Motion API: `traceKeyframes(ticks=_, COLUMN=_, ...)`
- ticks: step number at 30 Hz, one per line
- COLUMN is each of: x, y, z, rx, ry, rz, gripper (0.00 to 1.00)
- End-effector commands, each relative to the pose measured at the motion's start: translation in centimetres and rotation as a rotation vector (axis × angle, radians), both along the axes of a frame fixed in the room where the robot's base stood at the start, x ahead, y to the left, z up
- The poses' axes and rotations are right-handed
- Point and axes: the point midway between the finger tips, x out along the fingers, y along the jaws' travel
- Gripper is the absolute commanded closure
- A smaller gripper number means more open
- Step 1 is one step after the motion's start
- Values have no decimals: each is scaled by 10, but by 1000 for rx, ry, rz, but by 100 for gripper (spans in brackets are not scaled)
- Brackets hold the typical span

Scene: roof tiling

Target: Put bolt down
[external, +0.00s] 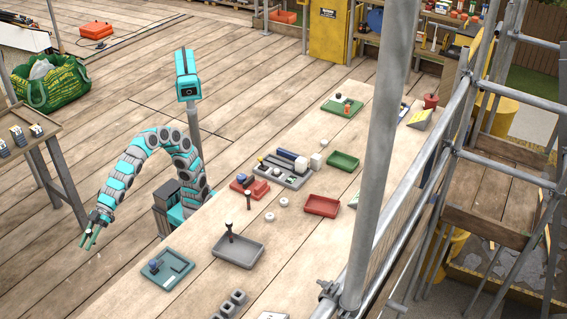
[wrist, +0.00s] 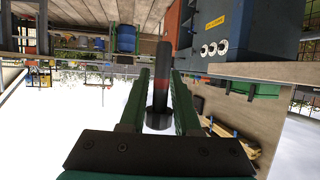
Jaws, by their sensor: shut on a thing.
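My gripper (external: 88,242) is at the left in the external view, out past the near-left side of the long wooden table and over the floor boards. Its green fingers point down. In the wrist view its two green fingers are shut on a dark bolt (wrist: 161,85) with a round end toward the palm. The held bolt is too small to make out in the external view. A dark upright bolt-like piece (external: 229,231) stands in a grey tray (external: 252,258), and another (external: 248,201) stands on the table.
The long table (external: 205,228) holds a teal tray (external: 180,280), a red tray (external: 322,212), a green tray (external: 343,166) and a grey parts tray (external: 276,176). A small side table (external: 50,132) is at left. A scaffold pole (external: 385,100) crosses the table's right side.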

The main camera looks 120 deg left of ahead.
Motion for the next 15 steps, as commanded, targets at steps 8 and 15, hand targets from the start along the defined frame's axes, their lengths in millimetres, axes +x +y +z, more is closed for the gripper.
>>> traceKeyframes(ticks=8, x=58, y=-4, z=18, rx=1, ry=4, rz=14, gripper=100)
traceKeyframes(ticks=15, x=140, y=7, z=41, rx=0, ry=9, rz=41, gripper=100)
